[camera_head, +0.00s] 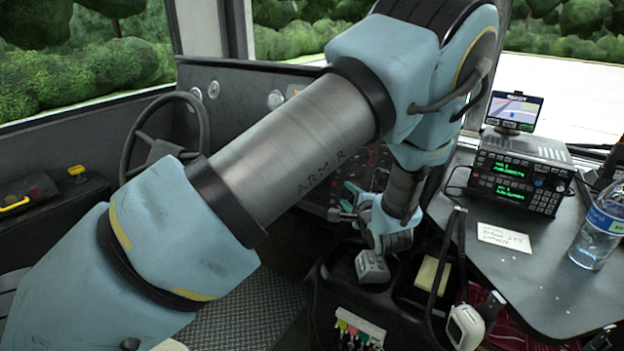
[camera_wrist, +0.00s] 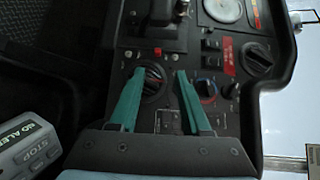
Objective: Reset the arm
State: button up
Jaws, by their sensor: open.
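My arm (camera_head: 290,150), blue with a bare metal link, stretches across the head view from the lower left and bends down at the upper right. My gripper (camera_head: 346,202) is at the dashboard side, low in front of the control panel. In the wrist view its two teal fingers (camera_wrist: 158,80) stand apart with nothing held between them. They point at the dark control panel (camera_wrist: 205,122). A black round knob (camera_wrist: 153,86) shows between the fingers, close to the left one. I cannot tell whether the fingers touch the panel.
A grey device (camera_head: 372,268) with a STOP button, also in the wrist view (camera_wrist: 32,142), sits below my gripper on the black console. A steering wheel (camera_head: 135,135) is at left. The right desk holds a radio (camera_head: 518,180), a small screen (camera_head: 514,110) and a water bottle (camera_head: 598,228).

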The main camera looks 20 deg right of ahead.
jog(key=w+a+r+n+g+p, duration=0.1)
jog(key=w+a+r+n+g, duration=0.2)
jog(key=a, duration=0.4)
jog(key=w+a+r+n+g+y+p, duration=0.1)
jog(key=w+a+r+n+g, duration=0.15)
jog(key=a+n, duration=0.3)
jog(key=w+a+r+n+g+p, duration=0.2)
jog(key=w+a+r+n, duration=0.1)
jog(key=a, duration=0.5)
jog(key=s+a+r+n+g+p, duration=0.1)
jog(key=s+a+r+n+g, duration=0.1)
jog(key=s+a, duration=0.3)
jog(key=s+a+r+n+g+y, duration=0.1)
jog(key=s+a+r+n, duration=0.2)
jog(key=a, duration=0.8)
jog(key=s+a+r+n+g+y+p, duration=0.1)
jog(key=s+a+r+n+g, duration=0.1)
jog(key=s+a+n, duration=0.3)
jog(key=s+a+r, duration=0.1)
jog(key=s+a, duration=0.1)
jog(key=a, duration=0.1)
jog(key=shift+a+g+p, duration=0.3)
jog(key=shift+g, duration=0.05)
